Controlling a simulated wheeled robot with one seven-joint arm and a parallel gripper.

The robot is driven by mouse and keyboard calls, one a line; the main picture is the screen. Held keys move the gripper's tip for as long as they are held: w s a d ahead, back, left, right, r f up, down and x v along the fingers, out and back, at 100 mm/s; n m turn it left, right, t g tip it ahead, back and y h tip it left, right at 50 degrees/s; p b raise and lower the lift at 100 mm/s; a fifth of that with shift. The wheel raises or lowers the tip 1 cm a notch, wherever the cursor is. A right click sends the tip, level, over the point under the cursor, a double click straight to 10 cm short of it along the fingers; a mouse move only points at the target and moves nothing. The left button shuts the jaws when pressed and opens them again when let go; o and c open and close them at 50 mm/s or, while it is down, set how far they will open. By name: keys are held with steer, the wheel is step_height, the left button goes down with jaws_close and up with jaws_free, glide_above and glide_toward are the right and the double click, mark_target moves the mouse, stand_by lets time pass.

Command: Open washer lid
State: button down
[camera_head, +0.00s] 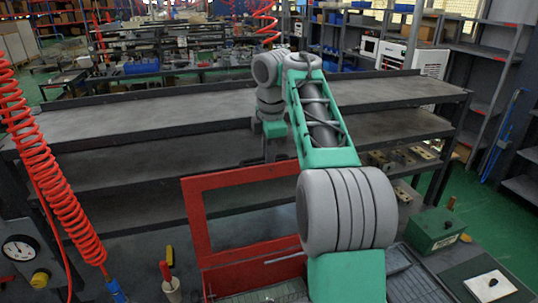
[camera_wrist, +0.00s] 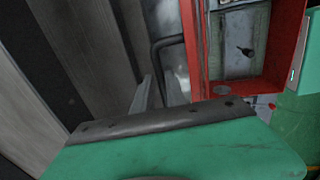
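The washer (camera_head: 255,278) stands at the lower middle of the head view, a red-rimmed box partly hidden by my arm. Its red, frame-like lid (camera_head: 200,222) stands raised at the back of the box. In the wrist view the red lid frame (camera_wrist: 191,45) lies right of my fingers. A dark bent handle (camera_wrist: 158,48) runs from it down between them. My gripper (camera_wrist: 159,80) has its fingers close on both sides of this bar and looks shut on it; exact contact is hard to see. In the head view my gripper (camera_head: 271,150) is behind the lid's top edge.
A long grey shelf rack (camera_head: 130,115) spans behind the lid. A green box (camera_head: 434,229) and a white plate (camera_head: 488,284) are at the right. A red coiled hose (camera_head: 45,160) and a gauge (camera_head: 20,248) are at the left. A screwdriver (camera_head: 170,285) stands left of the washer.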

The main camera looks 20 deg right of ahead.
steer(key=c, duration=1.7)
jaws_free()
steer(key=shift+w, duration=0.4)
steer(key=shift+c, duration=0.2)
steer(key=shift+o, duration=0.8)
steer(key=shift+w+d+f, duration=0.1)
steer(key=shift+w+f, duration=0.1)
steer(key=shift+w, duration=0.15)
steer(key=shift+o, duration=0.5)
steer(key=shift+s+r, duration=0.1)
